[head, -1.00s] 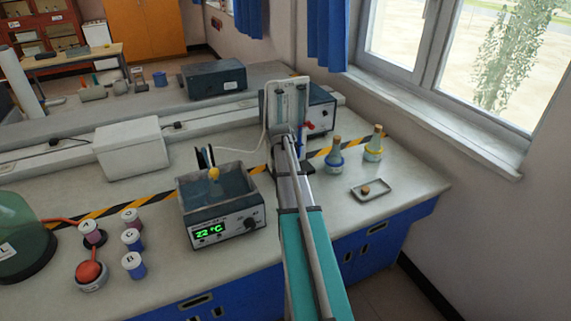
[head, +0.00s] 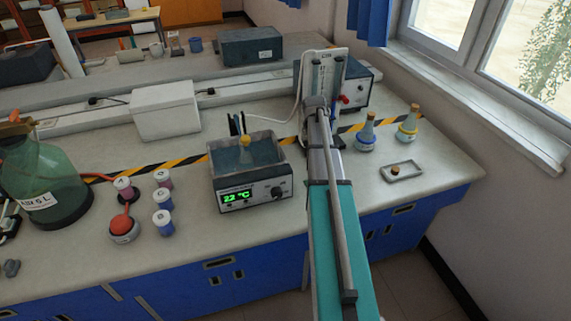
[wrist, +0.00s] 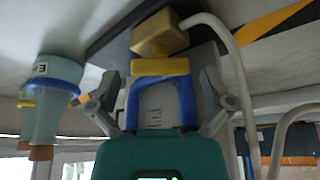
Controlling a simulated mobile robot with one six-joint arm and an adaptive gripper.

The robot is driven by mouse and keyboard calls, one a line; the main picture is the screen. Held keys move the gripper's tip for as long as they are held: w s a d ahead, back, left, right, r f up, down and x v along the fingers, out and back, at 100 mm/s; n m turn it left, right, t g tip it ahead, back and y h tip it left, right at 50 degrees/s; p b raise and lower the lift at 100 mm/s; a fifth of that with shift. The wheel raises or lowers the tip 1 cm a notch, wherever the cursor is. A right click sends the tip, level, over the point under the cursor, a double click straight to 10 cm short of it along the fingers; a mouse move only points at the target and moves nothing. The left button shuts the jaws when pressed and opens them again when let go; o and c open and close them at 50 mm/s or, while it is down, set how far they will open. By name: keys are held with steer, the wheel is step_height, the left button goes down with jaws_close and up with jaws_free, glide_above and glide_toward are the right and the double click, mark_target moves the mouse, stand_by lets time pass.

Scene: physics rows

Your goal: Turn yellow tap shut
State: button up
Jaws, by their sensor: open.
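In the wrist view a yellow block (wrist: 158,36), which looks like the tap, sits at the upper middle with a pale hose curving beside it. A yellow band (wrist: 160,67) lies just below it, over a blue U-shaped part (wrist: 188,100) on a grey panel. My gripper (wrist: 160,88) is open, its two grey fingers spread on either side of the blue part, with nothing held between them. In the head view the white tube panel (head: 335,62) stands behind my arm's end. My arm hides the panel's lower part, and the tap cannot be made out there.
Flasks with a blue ring (head: 366,137) and a yellow ring (head: 408,125) stand right of my arm, near a small tray (head: 402,171). A water bath (head: 248,178) stands left, with several small jars and a large green bottle (head: 48,190) farther left.

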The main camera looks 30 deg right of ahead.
steer(key=shift+n, duration=0.4)
